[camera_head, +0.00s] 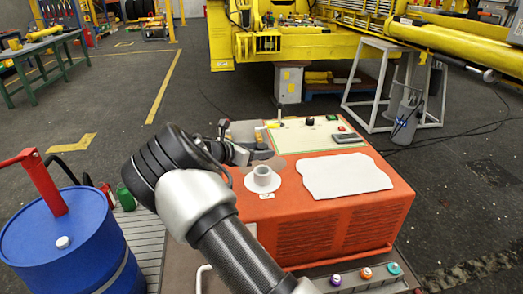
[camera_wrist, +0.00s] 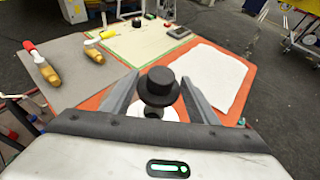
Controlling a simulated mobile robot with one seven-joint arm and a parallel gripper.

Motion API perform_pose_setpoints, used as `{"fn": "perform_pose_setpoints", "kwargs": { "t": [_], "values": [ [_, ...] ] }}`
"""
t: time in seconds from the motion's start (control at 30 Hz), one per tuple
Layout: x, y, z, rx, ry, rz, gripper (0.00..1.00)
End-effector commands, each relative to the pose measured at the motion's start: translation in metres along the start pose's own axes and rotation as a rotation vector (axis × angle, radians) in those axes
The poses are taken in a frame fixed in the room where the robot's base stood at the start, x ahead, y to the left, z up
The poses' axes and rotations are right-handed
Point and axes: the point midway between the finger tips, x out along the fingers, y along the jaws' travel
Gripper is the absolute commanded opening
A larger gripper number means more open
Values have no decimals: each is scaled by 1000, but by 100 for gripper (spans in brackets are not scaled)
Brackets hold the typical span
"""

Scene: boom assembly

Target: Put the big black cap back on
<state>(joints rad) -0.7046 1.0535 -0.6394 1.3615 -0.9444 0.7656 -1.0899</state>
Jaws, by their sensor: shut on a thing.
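The big black cap (camera_wrist: 160,86), shaped like a small top hat with a brim, sits between the two fingers of my gripper (camera_wrist: 158,88) in the wrist view. My gripper is shut on it. Below the cap, a white flanged neck with a dark opening (camera_wrist: 153,112) is partly covered by the cap. In the head view this white neck (camera_head: 262,177) stands upright on the orange machine (camera_head: 330,222), with my gripper (camera_head: 262,152) just behind and above it. I cannot make out the cap clearly in the head view.
A white sheet (camera_head: 345,176) lies on the machine top to the right. A pale panel with a black knob (camera_head: 309,121) is behind. Two wooden-handled tools (camera_wrist: 46,70) lie left in the wrist view. A blue barrel (camera_head: 62,240) with a red lever stands front left.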

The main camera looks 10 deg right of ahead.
Motion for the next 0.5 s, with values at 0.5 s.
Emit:
{"fn": "perform_pose_setpoints", "kwargs": {
  "t": [0.5],
  "values": [
    [18, 1, -44, 0, 0, 0, 28]
  ]
}}
